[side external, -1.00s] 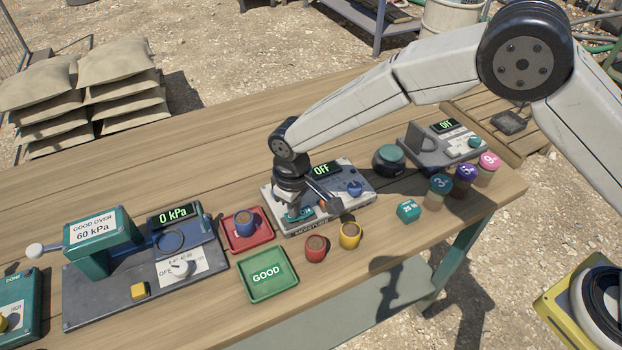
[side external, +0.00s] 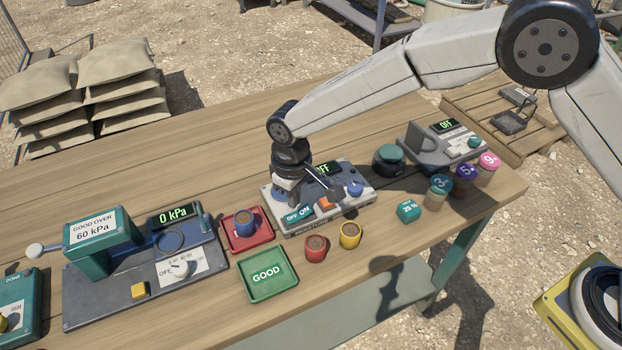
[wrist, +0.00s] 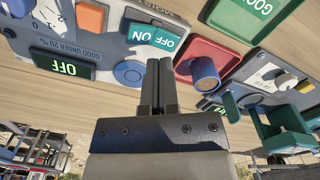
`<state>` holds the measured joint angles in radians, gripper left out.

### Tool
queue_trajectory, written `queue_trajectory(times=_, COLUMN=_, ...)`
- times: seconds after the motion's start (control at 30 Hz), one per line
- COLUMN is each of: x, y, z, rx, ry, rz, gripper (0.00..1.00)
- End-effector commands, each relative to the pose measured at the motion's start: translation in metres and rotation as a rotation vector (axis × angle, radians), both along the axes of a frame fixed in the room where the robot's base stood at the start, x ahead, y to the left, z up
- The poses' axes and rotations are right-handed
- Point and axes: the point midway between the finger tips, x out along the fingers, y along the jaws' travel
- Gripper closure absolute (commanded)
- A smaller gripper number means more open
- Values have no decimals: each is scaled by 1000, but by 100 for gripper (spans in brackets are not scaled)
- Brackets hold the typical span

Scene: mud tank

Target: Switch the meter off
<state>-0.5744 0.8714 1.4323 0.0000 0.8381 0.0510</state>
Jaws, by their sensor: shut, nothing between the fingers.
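The moisture meter (side external: 352,203) is a grey box in the middle of the bench. Its green display (side external: 328,168) is partly hidden by my arm in the side view; the display in the wrist view (wrist: 64,66) reads OFF, upside down. A teal rocker switch (side external: 298,214) marked OFF and ON sits at the meter's front left corner, and it shows in the wrist view (wrist: 153,38). I cannot tell which side is pressed. My gripper (side external: 286,202) is shut and empty, just behind and above the switch. Its fingertips (wrist: 160,62) appear close to the switch and apart from it.
An orange button (side external: 325,203) and a blue knob (side external: 354,188) are on the meter. A red tray (side external: 238,243) with a blue cup (side external: 244,222) stands close on the left. A green GOOD tray (side external: 268,293), a red cup (side external: 315,247) and a yellow cup (side external: 350,234) stand in front.

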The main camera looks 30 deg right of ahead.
Motion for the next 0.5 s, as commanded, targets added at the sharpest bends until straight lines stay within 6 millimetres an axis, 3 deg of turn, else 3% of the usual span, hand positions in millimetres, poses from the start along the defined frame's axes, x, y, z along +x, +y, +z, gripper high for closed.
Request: queue_trajectory(times=0.5, x=0, y=0, z=30, rx=0, ry=0, rz=0, gripper=100)
